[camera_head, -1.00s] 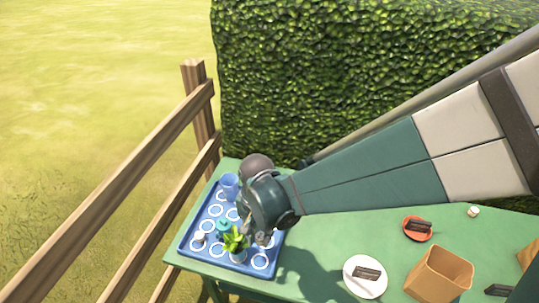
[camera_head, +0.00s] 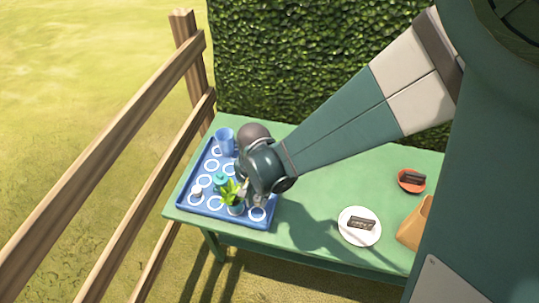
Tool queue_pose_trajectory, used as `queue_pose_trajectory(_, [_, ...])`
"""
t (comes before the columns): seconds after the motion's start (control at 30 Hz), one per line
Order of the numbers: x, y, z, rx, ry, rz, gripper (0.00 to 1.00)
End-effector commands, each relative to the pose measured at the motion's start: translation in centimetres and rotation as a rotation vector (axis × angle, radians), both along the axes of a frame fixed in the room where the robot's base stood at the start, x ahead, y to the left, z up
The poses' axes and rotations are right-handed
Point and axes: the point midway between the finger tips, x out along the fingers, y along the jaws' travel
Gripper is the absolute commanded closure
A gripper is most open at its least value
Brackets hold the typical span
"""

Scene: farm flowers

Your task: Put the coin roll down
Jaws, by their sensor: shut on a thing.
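My gripper (camera_head: 253,197) points down over the right part of the blue tray (camera_head: 188,205), just right of the potted plant. It is shut on a small pale thing (camera_head: 260,201), which I take to be the coin roll; the jaws and wrist hide most of it. The tray has several white rings on its floor. The held thing is low over the tray's right side; I cannot tell whether it touches the floor.
On the tray stand a blue cup (camera_head: 225,141), a teal item (camera_head: 220,180), a small pale item (camera_head: 196,191) and a potted plant (camera_head: 232,195). A white plate (camera_head: 345,227), a red dish (camera_head: 404,186) and a paper bag (camera_head: 413,225) stand right on the green table (camera_head: 310,215).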

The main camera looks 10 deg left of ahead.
Motion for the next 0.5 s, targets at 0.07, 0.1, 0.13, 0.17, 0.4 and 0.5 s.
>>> queue_pose_trajectory(0.07, [0.0,0.0,0.0,0.0,0.0,0.0,0.94])
queue_pose_trajectory(0.1, [0.0,0.0,0.0,0.0,0.0,0.0,0.94])
queue_pose_trajectory(0.13, [0.0,0.0,0.0,0.0,0.0,0.0,0.94])
queue_pose_trajectory(0.17, [0.0,0.0,0.0,0.0,0.0,0.0,0.94])
queue_pose_trajectory(0.4, [0.0,0.0,-1.6,0.0,0.0,0.0,0.94])
queue_pose_trajectory(0.5, [0.0,0.0,-2.6,0.0,0.0,0.0,0.94])
